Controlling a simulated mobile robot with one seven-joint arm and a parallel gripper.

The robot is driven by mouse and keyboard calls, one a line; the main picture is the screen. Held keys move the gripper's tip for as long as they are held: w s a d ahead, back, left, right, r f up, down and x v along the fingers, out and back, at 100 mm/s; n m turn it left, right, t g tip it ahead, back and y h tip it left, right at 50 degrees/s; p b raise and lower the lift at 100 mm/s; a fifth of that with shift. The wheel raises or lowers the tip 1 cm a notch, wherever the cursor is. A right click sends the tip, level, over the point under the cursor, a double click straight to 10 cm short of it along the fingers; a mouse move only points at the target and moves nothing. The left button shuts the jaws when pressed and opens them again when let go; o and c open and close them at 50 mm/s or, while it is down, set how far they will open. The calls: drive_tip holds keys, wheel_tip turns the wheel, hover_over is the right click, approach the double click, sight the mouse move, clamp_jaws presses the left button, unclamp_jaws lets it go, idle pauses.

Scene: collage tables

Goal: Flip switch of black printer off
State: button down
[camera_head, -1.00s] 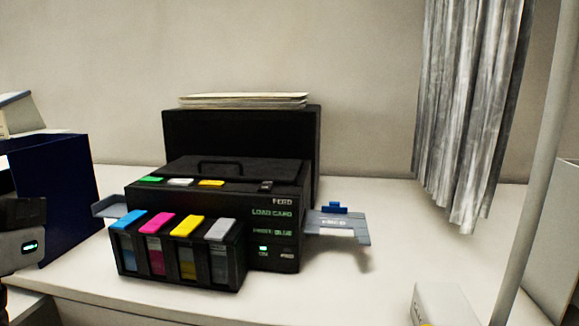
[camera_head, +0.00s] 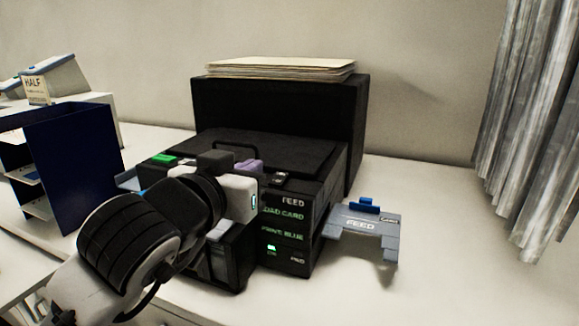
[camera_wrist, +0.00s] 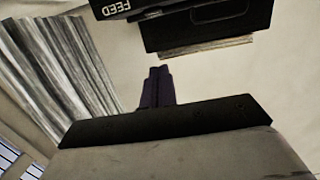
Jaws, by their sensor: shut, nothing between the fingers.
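The black printer (camera_head: 320,190) stands on the white table, with green lettering and a lit green light on its front. A small dark switch with a pale edge (camera_head: 281,178) sits on its top near the right front corner; its setting is too small to tell. My gripper (camera_head: 248,166) is shut and empty, its purple fingers over the printer's top just left of the switch. Contact cannot be told. In the wrist view the shut fingers (camera_wrist: 157,75) point up the picture, and the printer (camera_wrist: 205,20) shows upside down at the top. My arm hides most ink tanks.
A grey feed tray (camera_head: 362,228) juts from the printer's right side. A black box (camera_head: 345,110) topped with papers (camera_head: 280,68) stands behind. A dark blue holder (camera_head: 75,165) is at left, and a grey curtain (camera_head: 530,130) hangs at right. The table right of the tray is clear.

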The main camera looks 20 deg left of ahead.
drive_tip(key=shift+s, duration=0.1)
drive_tip(key=p, duration=0.4)
hover_over(278, 182)
drive_tip(key=shift+s+a+f, duration=0.1)
drive_tip(key=shift+s+f, duration=0.2)
drive_tip(key=shift+s, duration=0.1)
drive_tip(key=f, duration=0.2)
drive_tip(key=shift+w+f, duration=0.25)
drive_tip(key=shift+f, duration=0.05)
drive_tip(key=shift+w+f, duration=0.1)
drive_tip(key=shift+f, duration=0.8)
